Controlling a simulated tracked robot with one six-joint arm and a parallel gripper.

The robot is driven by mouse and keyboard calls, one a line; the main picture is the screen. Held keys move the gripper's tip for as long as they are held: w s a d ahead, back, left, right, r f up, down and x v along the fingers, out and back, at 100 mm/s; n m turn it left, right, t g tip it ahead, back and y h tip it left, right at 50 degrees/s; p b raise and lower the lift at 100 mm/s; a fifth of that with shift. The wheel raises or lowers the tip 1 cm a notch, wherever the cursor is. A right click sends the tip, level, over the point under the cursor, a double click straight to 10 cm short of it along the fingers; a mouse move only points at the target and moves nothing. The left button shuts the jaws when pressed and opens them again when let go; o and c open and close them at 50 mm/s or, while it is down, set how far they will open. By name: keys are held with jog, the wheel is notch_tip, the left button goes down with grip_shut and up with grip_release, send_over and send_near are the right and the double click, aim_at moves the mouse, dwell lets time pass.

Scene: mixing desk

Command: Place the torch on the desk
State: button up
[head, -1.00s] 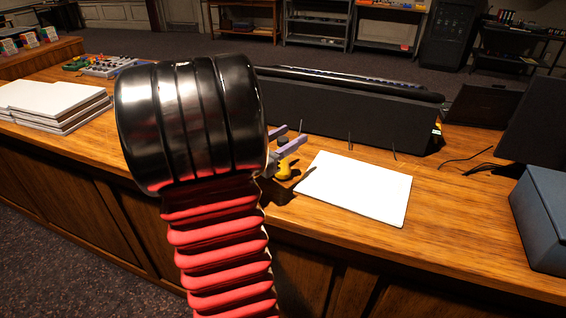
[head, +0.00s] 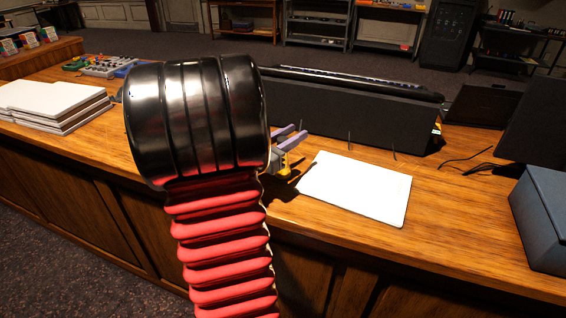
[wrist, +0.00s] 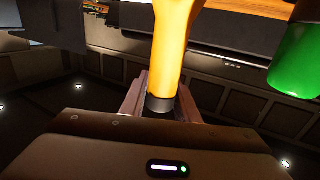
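The torch (wrist: 176,45) has a yellow body with a dark end. In the wrist view it sits between the two fingers of my gripper (wrist: 163,92), filling the gap, and runs out of the top of the picture. My gripper (head: 291,138) appears shut on it near the dark end. In the head view the purple-grey fingers show above the desk (head: 450,215), beside my black wrist. Only a small yellow patch shows below them. The torch's far end is hidden, so I cannot tell whether it touches the desk.
A white sheet (head: 355,187) lies right of my gripper. A long black console (head: 350,118) stands behind it. A blue-grey box (head: 545,215) is at far right, white stacked books (head: 55,105) at left. A green cylinder (wrist: 295,65) is close in the wrist view.

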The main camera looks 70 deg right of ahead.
grip_shut()
jog(key=shift+r, duration=0.1)
dwell(0.4)
notch_tip(320, 180, up, 10)
dwell(0.6)
